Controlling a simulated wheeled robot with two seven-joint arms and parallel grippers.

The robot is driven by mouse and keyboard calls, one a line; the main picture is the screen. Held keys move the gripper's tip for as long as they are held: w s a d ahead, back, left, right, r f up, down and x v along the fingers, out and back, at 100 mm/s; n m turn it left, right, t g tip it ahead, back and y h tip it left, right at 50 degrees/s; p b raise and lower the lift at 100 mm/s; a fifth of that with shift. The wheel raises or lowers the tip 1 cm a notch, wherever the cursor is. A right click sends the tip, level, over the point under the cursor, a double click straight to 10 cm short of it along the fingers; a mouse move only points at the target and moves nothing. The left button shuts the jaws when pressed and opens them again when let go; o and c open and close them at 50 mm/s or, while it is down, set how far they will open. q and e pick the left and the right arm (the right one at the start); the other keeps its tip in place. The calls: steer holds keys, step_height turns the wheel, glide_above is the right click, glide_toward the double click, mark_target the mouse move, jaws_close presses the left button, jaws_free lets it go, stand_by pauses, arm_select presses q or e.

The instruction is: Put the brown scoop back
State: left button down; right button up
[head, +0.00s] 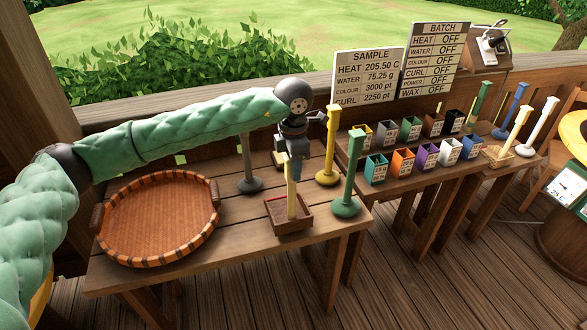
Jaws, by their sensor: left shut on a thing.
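My left gripper (291,160) points down over the front right part of the near table. It is shut on the top of an upright pale tan handle, which I take to be the brown scoop (291,198). Its lower end is inside the outline of a small square brown tray (290,228) with a brown, grainy-looking surface. I cannot tell whether the scoop rests on the tray or hangs just above it. My right gripper is not in view.
A round woven basket (160,255) lies left of the tray. Grey (250,184), yellow (329,178) and green (347,206) upright pieces stand close around it. Several coloured boxes (403,163) fill the table to the right. Signboards (367,76) stand behind.

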arm_select(q)
steer(key=shift+f+p, duration=0.35)
steer(key=shift+f, duration=0.5)
steer(key=shift+f+b, duration=0.1)
steer(key=shift+b, duration=0.25)
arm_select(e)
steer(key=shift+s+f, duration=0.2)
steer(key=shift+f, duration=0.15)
arm_select(q)
steer(key=shift+f, duration=0.1)
steer(key=c, duration=0.9)
jaws_free()
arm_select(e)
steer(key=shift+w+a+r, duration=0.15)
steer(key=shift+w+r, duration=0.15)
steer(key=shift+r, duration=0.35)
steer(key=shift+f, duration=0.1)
